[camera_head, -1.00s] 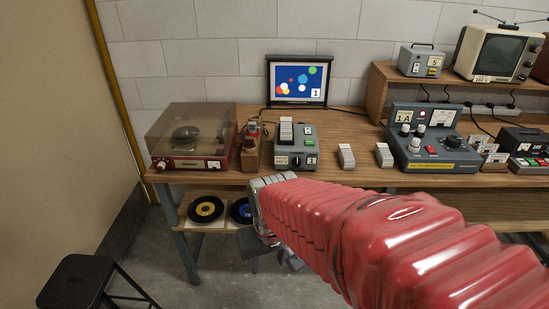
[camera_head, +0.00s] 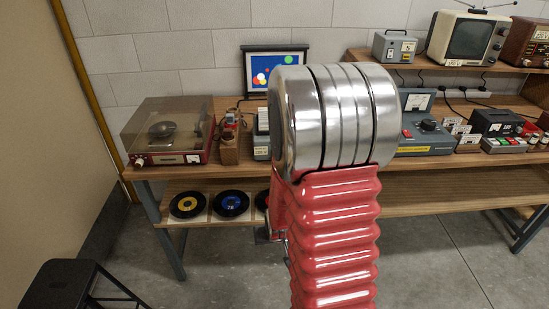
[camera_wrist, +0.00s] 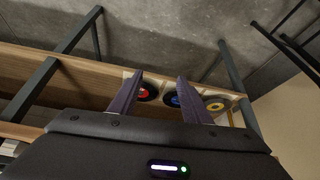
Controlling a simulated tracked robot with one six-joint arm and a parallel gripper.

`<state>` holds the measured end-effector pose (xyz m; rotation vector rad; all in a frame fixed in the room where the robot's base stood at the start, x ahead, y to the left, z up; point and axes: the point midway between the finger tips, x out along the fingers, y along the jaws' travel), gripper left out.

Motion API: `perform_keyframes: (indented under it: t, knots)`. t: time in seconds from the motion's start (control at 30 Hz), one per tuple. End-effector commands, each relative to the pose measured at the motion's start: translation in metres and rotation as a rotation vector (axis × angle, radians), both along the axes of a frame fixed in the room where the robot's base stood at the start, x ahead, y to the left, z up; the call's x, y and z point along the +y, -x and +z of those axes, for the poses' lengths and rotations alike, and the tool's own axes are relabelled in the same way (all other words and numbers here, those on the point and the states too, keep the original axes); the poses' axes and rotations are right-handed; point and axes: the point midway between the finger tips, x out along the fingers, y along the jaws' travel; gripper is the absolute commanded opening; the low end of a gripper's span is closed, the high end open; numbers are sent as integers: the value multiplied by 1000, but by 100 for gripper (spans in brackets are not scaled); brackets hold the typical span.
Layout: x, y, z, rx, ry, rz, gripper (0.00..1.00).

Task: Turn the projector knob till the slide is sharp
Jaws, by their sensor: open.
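The slide projector (camera_head: 262,146) stands on the bench, and only a strip of its left side shows past my arm. Its knob is hidden. The screen (camera_head: 247,75) on the wall behind shows coloured circles on blue, partly covered by my arm; the picture is too small to judge its sharpness. My gripper (camera_wrist: 160,78) is open and empty in the wrist view, its two dark fingers apart under the bench near the lower shelf. The projector is not in the wrist view.
A record player (camera_head: 170,135) stands at the bench's left end beside a wooden block (camera_head: 229,150). Records (camera_head: 187,205) lie on the lower shelf. A grey control box (camera_head: 428,137) stands right of my arm. A black stool (camera_head: 62,282) is at front left.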

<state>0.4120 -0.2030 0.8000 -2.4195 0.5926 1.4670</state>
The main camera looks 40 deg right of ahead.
Motion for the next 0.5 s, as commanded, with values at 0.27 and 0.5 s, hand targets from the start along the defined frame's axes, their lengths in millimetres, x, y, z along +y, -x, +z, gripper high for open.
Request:
perform_keyframes:
  t: [0.27,0.5]
  knots:
    - [-37,-19,-26,-162,81,-55,44]
    - [-63,-36,-25,-331,169,-86,44]
